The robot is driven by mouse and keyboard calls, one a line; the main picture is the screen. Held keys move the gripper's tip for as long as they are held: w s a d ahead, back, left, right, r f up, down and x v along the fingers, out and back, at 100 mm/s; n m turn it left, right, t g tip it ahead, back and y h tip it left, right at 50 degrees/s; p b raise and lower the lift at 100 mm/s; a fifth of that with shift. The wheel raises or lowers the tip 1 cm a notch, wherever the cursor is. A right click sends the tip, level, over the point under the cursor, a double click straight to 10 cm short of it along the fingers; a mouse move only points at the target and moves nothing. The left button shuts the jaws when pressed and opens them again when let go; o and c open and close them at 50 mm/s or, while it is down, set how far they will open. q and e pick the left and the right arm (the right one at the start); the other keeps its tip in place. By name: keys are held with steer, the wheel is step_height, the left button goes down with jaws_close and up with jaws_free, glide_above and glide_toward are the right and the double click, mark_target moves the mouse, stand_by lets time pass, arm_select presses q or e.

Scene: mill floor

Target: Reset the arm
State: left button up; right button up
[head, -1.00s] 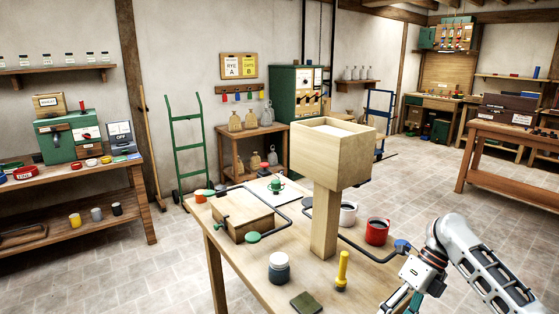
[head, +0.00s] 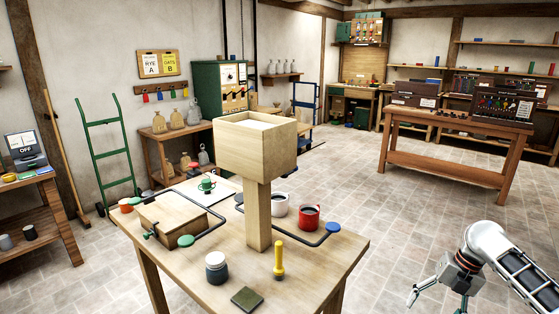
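My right arm comes in at the lower right of the head view. Its gripper (head: 437,300) hangs over the stone floor, to the right of the near wooden table (head: 317,267) and apart from it. Its fingers are spread, with nothing seen between them; the lower tips are near or past the bottom edge of the picture. My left arm and gripper are not in view.
The near table holds a wooden hopper (head: 255,150) on a post, a bent rod with a blue knob (head: 333,227), a red mug (head: 309,217), a white mug, a yellow peg (head: 279,260) and a jar (head: 215,268). Open floor lies right; a workbench (head: 455,124) stands farther back.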

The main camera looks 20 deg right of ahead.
steer(key=w+d+r+m+t+h, duration=0.4)
steer(key=w+d+m, duration=0.3)
steer(key=w+m, duration=0.1)
steer(key=w+d+r+m+t+h, duration=0.3)
steer(key=w+d+r+m+t, duration=0.1)
steer(key=w+d+m, duration=0.35)
steer(key=w+r+m+t+h, duration=0.1)
steer(key=w+r+m+t, duration=0.2)
steer(key=r, duration=0.5)
steer(key=w+r+m+t, duration=0.1)
steer(key=w+r+t, duration=0.2)
steer(key=r+t, duration=0.3)
steer(key=s+a+f+g+y, duration=0.15)
steer(key=s+a+f, duration=0.25)
steer(key=a+f, duration=0.45)
steer(key=s+a+f+g+y, duration=0.1)
steer(key=s+a+f+y, duration=0.15)
steer(key=a+f, duration=0.6)
steer(key=s+a+f+g+y, duration=0.15)
steer(key=s+a+f, duration=0.25)
steer(key=a+f, duration=0.5)
steer(key=s+a+f+m+g+y, duration=0.1)
steer(key=s+a+f, duration=0.4)
steer(key=s+a, duration=0.6)
steer(key=s+a+f+m+g+y, duration=0.1)
steer(key=s+a+f, duration=0.4)
steer(key=s+a, duration=0.6)
steer(key=shift+s+a+m+g, duration=0.3)
steer(key=shift+a+m+g, duration=0.3)
steer(key=shift+a+m, duration=0.25)
